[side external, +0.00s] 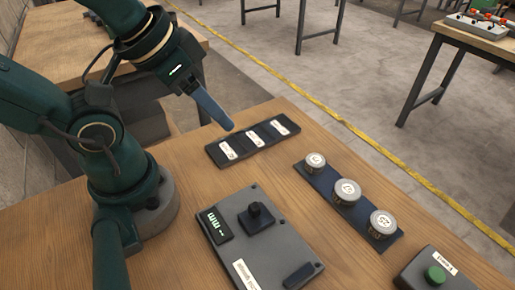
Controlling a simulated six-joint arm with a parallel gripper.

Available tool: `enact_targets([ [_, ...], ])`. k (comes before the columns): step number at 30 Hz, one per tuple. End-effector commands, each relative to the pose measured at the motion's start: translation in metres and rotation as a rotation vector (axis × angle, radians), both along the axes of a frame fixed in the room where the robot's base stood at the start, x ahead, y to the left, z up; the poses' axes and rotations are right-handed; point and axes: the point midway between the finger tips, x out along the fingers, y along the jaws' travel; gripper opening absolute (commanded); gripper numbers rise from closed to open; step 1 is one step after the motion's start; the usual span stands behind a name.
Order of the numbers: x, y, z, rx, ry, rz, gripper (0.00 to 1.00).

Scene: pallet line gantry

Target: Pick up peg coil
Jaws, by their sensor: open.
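No part bears a readable name for the peg coil, so I cannot tell which thing it is. Three round, pale-topped cylinders stand upright in a row on a dark blue strip (329,185): a small one (315,160), a middle one (347,190) and a larger one (382,222). Their top markings are too small to read surely. A grey device (277,250) with a lit display carries a short black peg (257,212). My gripper (228,124) is open and empty, seen edge-on above the table, just left of a black tray; it touches none of the cylinders.
The black tray (246,158) has several sections with white labels. A grey box (415,268) with a green button (435,273) stands at the front right. Bare wood (205,183) lies between the tray and the device. The table's far edge runs behind the cylinders.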

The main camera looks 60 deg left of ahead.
Motion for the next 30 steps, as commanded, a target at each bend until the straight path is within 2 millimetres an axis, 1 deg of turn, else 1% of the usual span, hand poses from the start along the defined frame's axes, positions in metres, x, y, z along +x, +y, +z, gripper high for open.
enact_targets([
  [5,0.000,0.000,0.000,0.000,0.000,0.000,0.50],
  [6,0.000,0.000,0.000,0.000,0.000,0.000,0.65],
  [8,0.000,0.000,0.000,0.000,0.000,0.000,0.88],
  [9,0.000,0.000,0.000,0.000,0.000,0.000,0.93],
  [17,0.000,0.000,0.000,-0.001,0.000,0.002,0.93],
  [20,0.000,-0.005,0.001,-0.037,0.003,0.020,0.93],
  [23,0.002,-0.020,0.010,-0.135,0.000,0.049,0.93],
  [26,0.007,-0.044,0.017,-0.288,0.050,0.094,0.93],
  [30,0.020,-0.083,0.028,-0.539,0.186,0.183,0.93],
])
